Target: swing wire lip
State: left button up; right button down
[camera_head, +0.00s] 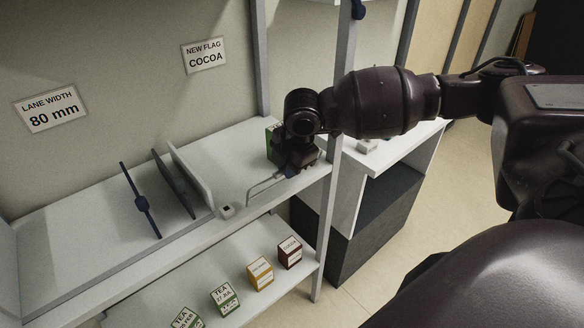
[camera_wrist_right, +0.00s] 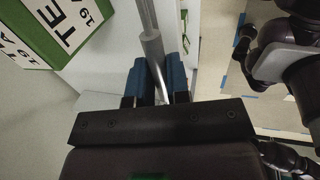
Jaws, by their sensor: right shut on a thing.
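The wire lip (camera_head: 264,184) is a thin pale wire loop at the front edge of the upper shelf (camera_head: 85,222). My right gripper (camera_head: 291,172) is at the wire's right end, low over the shelf. In the right wrist view the blue-padded fingers (camera_wrist_right: 158,85) are shut on a grey metal rod (camera_wrist_right: 150,45), which I take to be the wire lip. Much of the wire's right end is hidden behind the gripper in the head view. My left gripper is not in view.
A green tea box (camera_head: 271,133) stands behind my right gripper; it also shows in the wrist view (camera_wrist_right: 75,25). Dividers (camera_head: 174,184) stand left on the shelf. A grey upright post (camera_head: 333,190) is close right of the gripper.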

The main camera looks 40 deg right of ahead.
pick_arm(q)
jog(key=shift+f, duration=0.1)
pick_arm(e)
jog(key=shift+w+r, duration=0.1)
jog(key=shift+w, duration=0.5)
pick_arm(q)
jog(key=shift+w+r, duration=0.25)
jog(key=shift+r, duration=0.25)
pick_arm(e)
jog(key=shift+w+a, duration=0.1)
jog(key=shift+w, duration=0.1)
jog(key=c, duration=1)
grip_release()
pick_arm(q)
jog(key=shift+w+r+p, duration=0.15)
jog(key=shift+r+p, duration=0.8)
jog(key=shift+p, duration=0.05)
pick_arm(e)
jog(key=shift+v, duration=5.4)
